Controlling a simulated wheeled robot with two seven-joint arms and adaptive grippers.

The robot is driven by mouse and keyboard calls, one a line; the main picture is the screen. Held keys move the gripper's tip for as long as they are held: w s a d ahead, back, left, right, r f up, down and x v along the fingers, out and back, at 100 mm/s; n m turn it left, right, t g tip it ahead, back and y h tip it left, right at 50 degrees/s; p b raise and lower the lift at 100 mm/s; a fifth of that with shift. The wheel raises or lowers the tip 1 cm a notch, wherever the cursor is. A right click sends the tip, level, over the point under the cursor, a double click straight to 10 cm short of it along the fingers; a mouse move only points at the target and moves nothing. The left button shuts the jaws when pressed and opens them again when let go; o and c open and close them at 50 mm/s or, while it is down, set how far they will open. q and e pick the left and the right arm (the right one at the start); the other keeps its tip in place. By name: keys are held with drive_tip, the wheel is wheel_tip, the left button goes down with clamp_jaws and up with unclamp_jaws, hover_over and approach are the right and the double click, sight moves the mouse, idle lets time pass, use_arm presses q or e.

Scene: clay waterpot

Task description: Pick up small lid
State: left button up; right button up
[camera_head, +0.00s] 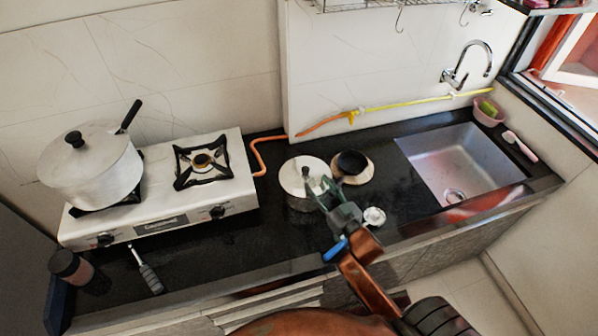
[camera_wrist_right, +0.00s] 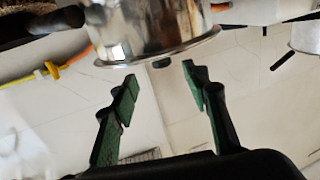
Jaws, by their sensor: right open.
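The small lid (camera_head: 296,174) is pale and round with a dark knob, and sits on a small metal pot (camera_head: 300,203) on the black counter. My right gripper (camera_head: 325,186) is open and empty at the pot's right side, partly covering it. In the right wrist view, which is upside down, the shiny pot (camera_wrist_right: 155,25) is at the top with the lid's dark knob (camera_wrist_right: 162,62) pointing down. The knob shows between and just beyond the green-padded open fingers (camera_wrist_right: 160,80); contact is not visible. My left gripper is not in view.
A large white pot (camera_head: 92,170) stands on the two-burner stove (camera_head: 170,205) at left. A small white item (camera_head: 374,216) lies near my gripper. The sink (camera_head: 460,165) is at right.

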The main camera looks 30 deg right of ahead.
sight(308, 172)
drive_tip(key=shift+w, duration=0.45)
drive_tip(key=w, duration=0.2)
drive_tip(key=shift+w+a+r, duration=0.15)
drive_tip(key=shift+w+r, duration=0.05)
drive_tip(key=shift+w, duration=0.1)
drive_tip(key=w, duration=0.3)
drive_tip(key=shift+w+r, duration=0.15)
drive_tip(key=shift+w, duration=0.1)
drive_tip(key=shift+w+b, duration=0.3)
drive_tip(key=shift+w, duration=0.25)
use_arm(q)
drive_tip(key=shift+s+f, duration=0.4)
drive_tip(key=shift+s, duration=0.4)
use_arm(e)
clamp_jaws()
